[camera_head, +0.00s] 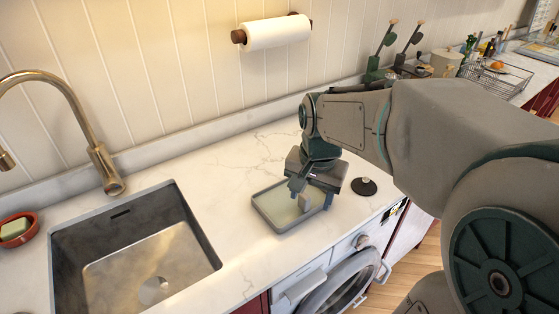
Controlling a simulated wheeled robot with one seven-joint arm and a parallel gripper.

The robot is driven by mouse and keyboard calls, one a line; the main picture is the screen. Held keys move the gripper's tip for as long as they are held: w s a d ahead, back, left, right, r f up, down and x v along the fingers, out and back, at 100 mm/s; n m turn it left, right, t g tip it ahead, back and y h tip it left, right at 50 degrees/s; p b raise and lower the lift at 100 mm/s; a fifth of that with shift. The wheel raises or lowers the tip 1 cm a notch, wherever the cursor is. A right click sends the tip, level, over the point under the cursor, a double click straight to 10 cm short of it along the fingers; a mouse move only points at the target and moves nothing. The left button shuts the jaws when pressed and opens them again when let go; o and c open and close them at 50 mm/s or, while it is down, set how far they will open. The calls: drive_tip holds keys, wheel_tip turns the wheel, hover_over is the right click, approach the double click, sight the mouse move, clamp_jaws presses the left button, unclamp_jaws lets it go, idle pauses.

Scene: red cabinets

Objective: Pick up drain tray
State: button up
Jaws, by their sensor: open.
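The drain tray (268,212) is a shallow grey rectangular tray with a raised rim and a paler floor. It lies flat on the white marble counter, right of the sink. My gripper (304,194) points down over the tray's right part, with its jaws open. One light fingertip shows over the tray's inside. The gripper covers the tray's far right corner, and I cannot tell whether the fingers touch the rim.
A sink (140,250) with a brass tap (104,165) is at the left. A small dark round object (363,187) lies right of my gripper. A paper towel roll (277,32) hangs on the wall. A washing machine (345,285) stands below the counter.

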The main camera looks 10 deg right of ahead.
sight(305, 195)
drive_tip(key=w+r+m+g+p, duration=0.1)
drive_tip(key=w+r+m+p, duration=0.1)
drive_tip(key=w+m+p, duration=0.35)
drive_tip(key=shift+m, duration=0.35)
drive_tip(key=w+f, duration=0.1)
drive_tip(key=f, duration=0.1)
drive_tip(key=w+f, duration=0.1)
drive_tip(key=f, duration=0.2)
drive_tip(key=w+f+b, duration=0.1)
drive_tip(key=f, duration=0.2)
drive_tip(key=shift+d, duration=0.4)
drive_tip(key=f, duration=0.1)
drive_tip(key=f+p, duration=0.1)
drive_tip(key=f, duration=0.2)
drive_tip(key=shift+s+d+f, duration=0.15)
drive_tip(key=shift+d+f, duration=0.05)
drive_tip(key=shift+d, duration=0.1)
drive_tip(key=shift+f, duration=0.6)
drive_tip(key=c, duration=1)
